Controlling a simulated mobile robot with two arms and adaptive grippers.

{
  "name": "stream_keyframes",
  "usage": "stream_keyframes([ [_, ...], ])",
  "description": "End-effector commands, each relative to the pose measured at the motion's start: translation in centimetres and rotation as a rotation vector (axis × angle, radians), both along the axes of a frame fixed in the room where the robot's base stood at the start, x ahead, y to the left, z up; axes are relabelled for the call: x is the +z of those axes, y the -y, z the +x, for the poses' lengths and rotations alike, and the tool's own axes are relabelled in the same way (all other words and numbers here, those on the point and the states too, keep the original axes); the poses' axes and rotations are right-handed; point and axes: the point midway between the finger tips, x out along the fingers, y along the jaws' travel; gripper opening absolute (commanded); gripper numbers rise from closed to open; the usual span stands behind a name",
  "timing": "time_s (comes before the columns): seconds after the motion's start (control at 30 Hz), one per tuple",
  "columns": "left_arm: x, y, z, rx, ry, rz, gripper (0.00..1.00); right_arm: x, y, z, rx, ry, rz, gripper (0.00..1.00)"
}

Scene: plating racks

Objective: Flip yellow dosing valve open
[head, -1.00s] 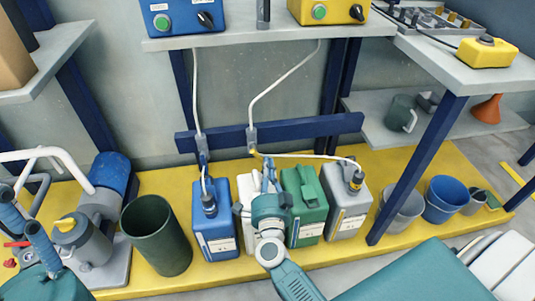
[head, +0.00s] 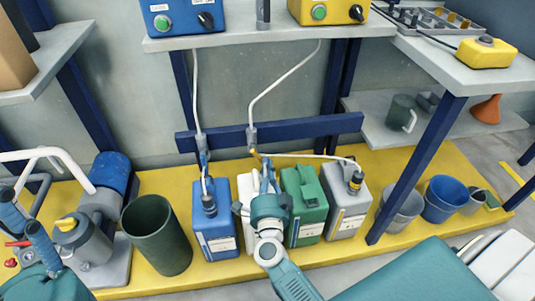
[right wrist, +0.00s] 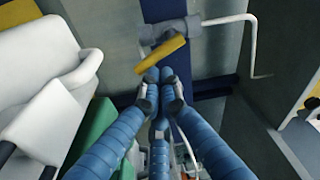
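The yellow dosing valve is a grey valve body (head: 252,135) on the blue rail, with a white hose and a yellow handle. In the right wrist view the yellow handle (right wrist: 162,53) slants beside the grey body (right wrist: 167,31). My right gripper (head: 267,172) is in front of and below the valve in the head view. In the right wrist view its blue fingertips (right wrist: 159,77) are together, just short of the handle; I cannot tell if they touch it. Nothing shows between them. My left gripper (head: 20,206) is at the far left, its fingers apart and empty.
Blue (head: 214,226), white (head: 246,190), green (head: 305,206) and grey (head: 347,208) canisters stand below the rail. A dark green bin (head: 157,238) is left of them. A blue post (head: 416,170) stands to the right. Control boxes sit on the shelf (head: 250,38) above.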

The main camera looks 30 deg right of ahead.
Motion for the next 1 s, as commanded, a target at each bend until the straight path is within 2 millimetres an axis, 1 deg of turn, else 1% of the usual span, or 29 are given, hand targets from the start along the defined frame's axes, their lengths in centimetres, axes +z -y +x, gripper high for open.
stream_keyframes([
  [1.0, 0.28, 0.0, 0.0, 0.0, 0.0, 0.0, 0.47, -0.26, -0.28, 0.1, 0.002, 0.02, 0.076, 0.0],
])
